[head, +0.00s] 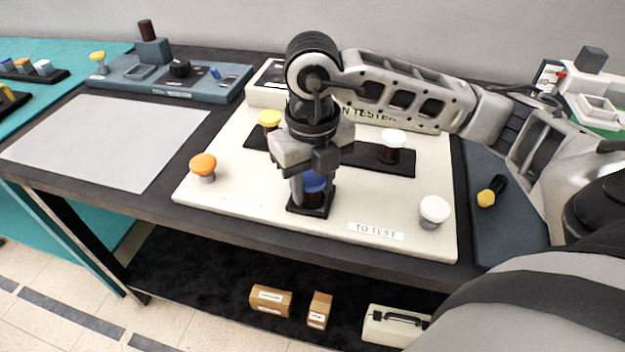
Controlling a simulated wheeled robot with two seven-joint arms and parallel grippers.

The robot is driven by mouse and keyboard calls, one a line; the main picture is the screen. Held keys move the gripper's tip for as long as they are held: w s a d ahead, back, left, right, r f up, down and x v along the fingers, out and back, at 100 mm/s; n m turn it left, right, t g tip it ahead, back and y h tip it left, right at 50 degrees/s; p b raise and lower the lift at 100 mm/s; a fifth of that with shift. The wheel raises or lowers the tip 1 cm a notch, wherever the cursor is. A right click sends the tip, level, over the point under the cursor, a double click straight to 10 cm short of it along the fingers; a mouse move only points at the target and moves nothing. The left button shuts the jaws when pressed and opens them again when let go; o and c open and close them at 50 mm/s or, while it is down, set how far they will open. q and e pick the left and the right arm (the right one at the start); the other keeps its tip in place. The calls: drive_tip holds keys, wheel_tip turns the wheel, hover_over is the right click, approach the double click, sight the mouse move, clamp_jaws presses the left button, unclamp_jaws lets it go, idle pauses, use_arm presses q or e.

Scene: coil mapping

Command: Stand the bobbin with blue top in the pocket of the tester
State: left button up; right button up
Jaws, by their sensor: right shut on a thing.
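The bobbin with blue top (314,183) has a dark body and is upright at the front middle of the cream board (240,205). My right gripper (313,178) points down and is shut on it near the top. Below it is a small black square holder (308,212) on the board. I cannot tell whether the bobbin's foot rests in the holder or is just above it. Behind stands the cream tester housing (268,92), its label partly hidden by my right arm. My left gripper is out of view.
A black rack (365,158) holds a yellow-top bobbin (270,119) and a white-top bobbin (393,140); my gripper hides its middle. A grey mat (95,145) at left is clear.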

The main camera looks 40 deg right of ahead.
sight(312, 178)
drive_tip(key=shift+f+b, duration=0.2)
drive_tip(key=shift+b, duration=0.1)
drive_tip(key=o, duration=1)
drive_tip(key=shift+r, duration=0.1)
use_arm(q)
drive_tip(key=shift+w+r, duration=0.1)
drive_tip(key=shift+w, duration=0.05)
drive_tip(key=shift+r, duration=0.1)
use_arm(e)
drive_tip(key=shift+r, duration=0.1)
drive_tip(key=shift+r+p, duration=0.3)
drive_tip(key=shift+p, duration=0.05)
use_arm(q)
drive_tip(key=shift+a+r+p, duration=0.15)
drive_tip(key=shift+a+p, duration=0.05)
drive_tip(key=shift+p, duration=0.75)
use_arm(e)
wheel_tip(312, 178, up, 12)
drive_tip(key=shift+f, duration=0.25)
